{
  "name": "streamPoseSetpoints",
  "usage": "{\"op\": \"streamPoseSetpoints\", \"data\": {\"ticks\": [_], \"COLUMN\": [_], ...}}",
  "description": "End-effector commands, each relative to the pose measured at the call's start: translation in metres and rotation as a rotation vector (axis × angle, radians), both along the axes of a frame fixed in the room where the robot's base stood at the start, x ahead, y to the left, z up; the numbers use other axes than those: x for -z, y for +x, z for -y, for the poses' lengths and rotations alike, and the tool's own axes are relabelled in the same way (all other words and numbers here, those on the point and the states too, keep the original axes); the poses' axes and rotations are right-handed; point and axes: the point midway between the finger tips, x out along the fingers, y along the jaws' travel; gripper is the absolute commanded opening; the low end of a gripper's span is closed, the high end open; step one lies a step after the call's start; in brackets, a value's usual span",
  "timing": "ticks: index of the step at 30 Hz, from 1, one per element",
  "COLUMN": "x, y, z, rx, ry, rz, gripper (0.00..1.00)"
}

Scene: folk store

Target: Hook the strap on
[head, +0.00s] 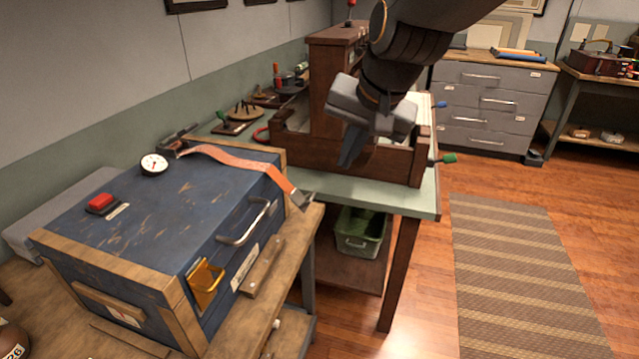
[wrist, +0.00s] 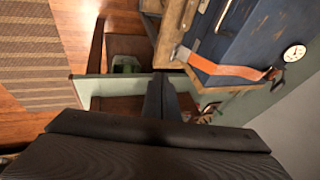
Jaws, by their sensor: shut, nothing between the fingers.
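An orange strap (head: 237,161) lies across the far end of the top of a blue case (head: 150,215) with wooden edges. Its metal end piece (head: 302,198) hangs over the case's front edge, near the bench corner. The strap also shows in the wrist view (wrist: 225,69). A brass-coloured latch or hook (head: 205,283) is on the case's front face, left of a silver handle (head: 243,222). My gripper (head: 347,163) is shut and empty, above and to the right of the strap's end, in front of a wooden frame. It touches neither strap nor case.
A wooden press-like frame (head: 330,90) stands on the green-topped table (head: 425,200) behind my gripper. A round gauge (head: 154,163) and a red button (head: 101,202) sit on the case. A green bin (head: 360,232) is on the shelf below. Open floor with a striped rug (head: 520,270) lies to the right.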

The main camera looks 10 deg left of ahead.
Motion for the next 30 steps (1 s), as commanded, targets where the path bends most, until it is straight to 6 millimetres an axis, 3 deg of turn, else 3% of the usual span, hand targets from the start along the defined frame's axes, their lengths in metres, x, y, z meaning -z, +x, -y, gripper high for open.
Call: {"op": "streamPoseSetpoints", "data": {"ticks": [18, 24, 30], "x": [0.090, 0.101, 0.107], "y": [0.034, 0.035, 0.037], "z": [-0.029, -0.051, -0.060], "rx": [-0.003, -0.004, -0.003], "ry": [-0.005, -0.004, -0.003], "rz": [-0.005, -0.004, -0.001], "gripper": [0.00, 0.00, 0.00]}}
